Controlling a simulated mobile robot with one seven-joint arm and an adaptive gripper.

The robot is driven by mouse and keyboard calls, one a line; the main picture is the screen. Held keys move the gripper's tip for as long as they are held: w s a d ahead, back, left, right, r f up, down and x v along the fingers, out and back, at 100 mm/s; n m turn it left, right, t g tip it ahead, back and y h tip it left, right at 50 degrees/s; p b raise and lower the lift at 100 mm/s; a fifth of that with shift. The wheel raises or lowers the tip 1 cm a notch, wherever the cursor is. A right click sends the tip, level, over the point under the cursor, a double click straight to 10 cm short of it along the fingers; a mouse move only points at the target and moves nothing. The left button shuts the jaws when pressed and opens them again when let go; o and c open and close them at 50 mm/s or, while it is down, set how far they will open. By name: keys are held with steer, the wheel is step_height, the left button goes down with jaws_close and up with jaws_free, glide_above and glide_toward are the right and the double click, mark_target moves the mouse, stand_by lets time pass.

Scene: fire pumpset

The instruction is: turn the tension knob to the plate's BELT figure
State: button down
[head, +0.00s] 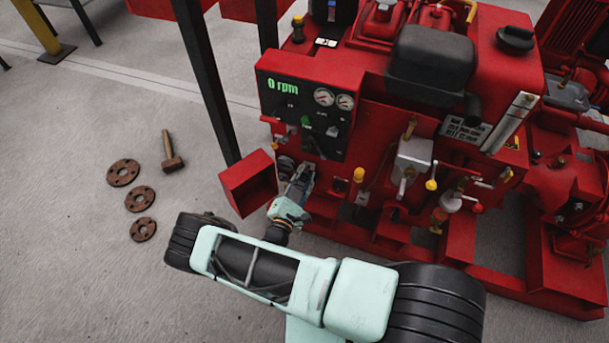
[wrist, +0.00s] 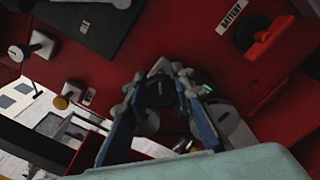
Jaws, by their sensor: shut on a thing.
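My gripper (head: 299,182) is at the lower left of the red pumpset's front, below the black panel (head: 300,105). In the wrist view my gripper (wrist: 164,86) is shut on a dark round knob (wrist: 160,96), with a finger on each side. The knob's pointer and any scale are too dark to read.
The panel display (head: 283,86) reads 0 rpm. In the wrist view a red switch handle (wrist: 272,40) sits beside a BATTERY label (wrist: 231,15). A grey round dial (wrist: 232,122) is close right of my fingers.

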steer(key=c, duration=1.6)
jaws_free()
steer(key=v, duration=0.7)
steer(key=shift+s, duration=0.2)
steer(key=shift+a+r, duration=0.1)
